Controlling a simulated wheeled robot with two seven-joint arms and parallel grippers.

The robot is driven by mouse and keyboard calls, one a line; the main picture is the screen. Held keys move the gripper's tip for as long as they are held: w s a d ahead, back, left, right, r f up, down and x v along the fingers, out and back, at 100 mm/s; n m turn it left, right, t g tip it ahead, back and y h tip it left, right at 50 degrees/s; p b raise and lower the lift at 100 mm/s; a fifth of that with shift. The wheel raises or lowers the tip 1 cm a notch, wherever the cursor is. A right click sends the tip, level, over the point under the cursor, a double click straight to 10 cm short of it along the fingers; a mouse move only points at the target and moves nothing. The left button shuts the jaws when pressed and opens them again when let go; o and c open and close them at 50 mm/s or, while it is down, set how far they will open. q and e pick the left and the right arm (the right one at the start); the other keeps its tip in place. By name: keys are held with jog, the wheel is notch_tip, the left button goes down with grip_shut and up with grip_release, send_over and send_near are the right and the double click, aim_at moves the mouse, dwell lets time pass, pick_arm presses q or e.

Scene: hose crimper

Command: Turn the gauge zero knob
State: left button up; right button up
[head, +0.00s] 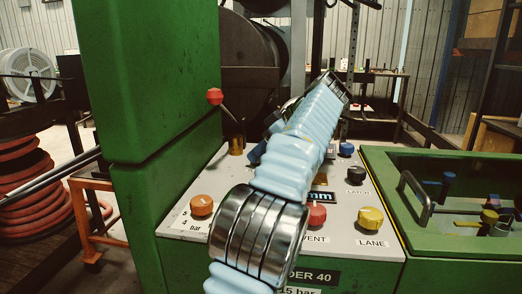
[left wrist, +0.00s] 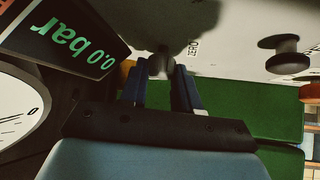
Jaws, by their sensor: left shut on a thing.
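The gauge zero knob (left wrist: 160,63) is a small dark grey knob beside the printed word ZERO in the left wrist view. My left gripper (left wrist: 161,76) has its two blue fingers on either side of the knob and is shut on it. Part of the knob is hidden between the fingers. A round white gauge dial (left wrist: 15,112) and a green 0.0 bar display (left wrist: 72,46) show at the left. In the head view my left arm crosses the panel and hides the knob and most of the gripper. My right gripper is in neither view.
A tall green cabinet (head: 145,80) stands left; a green tray with a handle (head: 415,198) lies right.

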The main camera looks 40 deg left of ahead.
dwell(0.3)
pick_arm(q)
jog(key=o, duration=0.8)
jog(key=shift+c, duration=0.2)
jog(key=shift+r, duration=0.1)
